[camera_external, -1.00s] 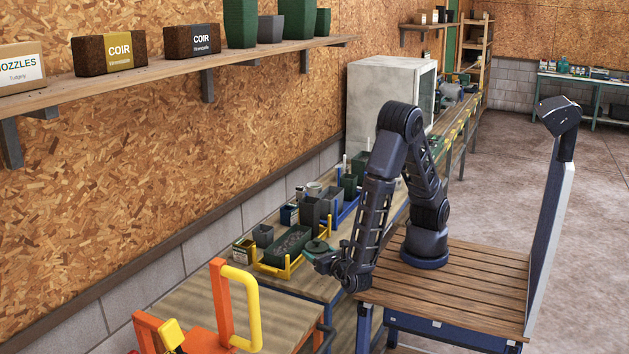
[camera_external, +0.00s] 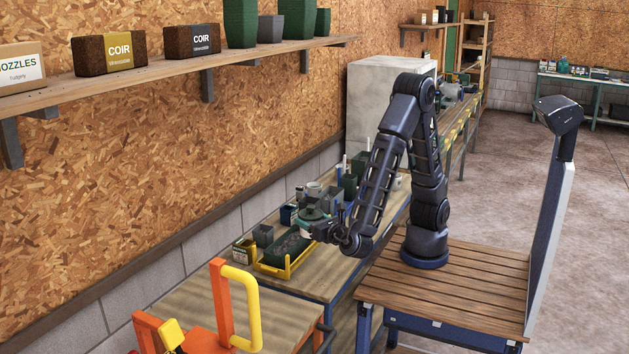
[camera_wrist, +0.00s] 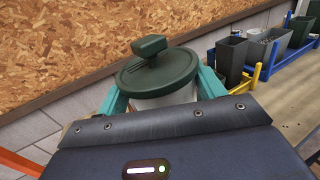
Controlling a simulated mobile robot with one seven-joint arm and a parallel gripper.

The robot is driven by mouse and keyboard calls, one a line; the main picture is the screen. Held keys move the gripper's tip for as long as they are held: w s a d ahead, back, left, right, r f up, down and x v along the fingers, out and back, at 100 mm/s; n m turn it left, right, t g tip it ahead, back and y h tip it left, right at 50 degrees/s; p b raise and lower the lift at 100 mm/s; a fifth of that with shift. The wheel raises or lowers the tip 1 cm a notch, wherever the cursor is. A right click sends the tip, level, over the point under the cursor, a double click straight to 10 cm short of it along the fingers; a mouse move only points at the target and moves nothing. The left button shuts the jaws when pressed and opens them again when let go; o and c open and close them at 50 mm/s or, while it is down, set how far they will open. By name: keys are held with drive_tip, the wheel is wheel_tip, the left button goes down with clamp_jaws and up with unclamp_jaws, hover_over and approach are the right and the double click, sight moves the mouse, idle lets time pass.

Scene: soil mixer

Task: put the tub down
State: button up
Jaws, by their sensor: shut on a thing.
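The tub is white with a dark green lid and a knob. In the wrist view the tub (camera_wrist: 168,98) stands between the two teal fingers of my gripper (camera_wrist: 163,92), which is shut on its sides. The lid hides most of the white body. In the external view my gripper (camera_external: 318,228) holds the tub (camera_external: 312,215) above the workbench (camera_external: 322,283), over or beside the yellow rack. The tub looks roughly upright there. Its underside and its height above the bench are hidden.
A yellow rack (camera_external: 288,270) holds a dark green trough (camera_external: 285,250). Grey pots (camera_wrist: 231,58) stand behind it, by a blue rack (camera_wrist: 268,72). A small box (camera_external: 243,250) is at left. The bench front is bare. An orange frame with a yellow handle (camera_external: 256,310) stands nearer.

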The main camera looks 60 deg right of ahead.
drive_tip(key=w+a+n+t+y, duration=0.1)
drive_tip(key=w+a+n+y, duration=0.2)
drive_tip(key=a, duration=1.4)
drive_tip(key=n+y, duration=0.3)
drive_tip(key=y, duration=0.2)
drive_tip(key=shift+a+y, duration=0.35)
drive_tip(key=shift+y, duration=0.05)
drive_tip(key=a+n+g+y, duration=0.1)
drive_tip(key=a+y, duration=0.1)
drive_tip(key=a, duration=0.3)
drive_tip(key=s+a+n+y, duration=0.1)
drive_tip(key=a+n+y, duration=0.1)
drive_tip(key=a, duration=0.3)
drive_tip(key=a+n+g+y, duration=0.1)
drive_tip(key=a+n+y, duration=0.1)
drive_tip(key=a+y, duration=0.2)
drive_tip(key=shift+s+a+r+g, duration=0.15)
drive_tip(key=shift+s+a+g, duration=0.2)
drive_tip(key=shift+a, duration=0.15)
drive_tip(key=shift+n, duration=0.3)
drive_tip(key=f, duration=2)
drive_tip(key=shift+s+a, duration=0.1)
drive_tip(key=shift+a, duration=0.25)
drive_tip(key=o, duration=0.9)
drive_tip(key=shift+f, duration=0.1)
drive_tip(key=shift+o, duration=0.2)
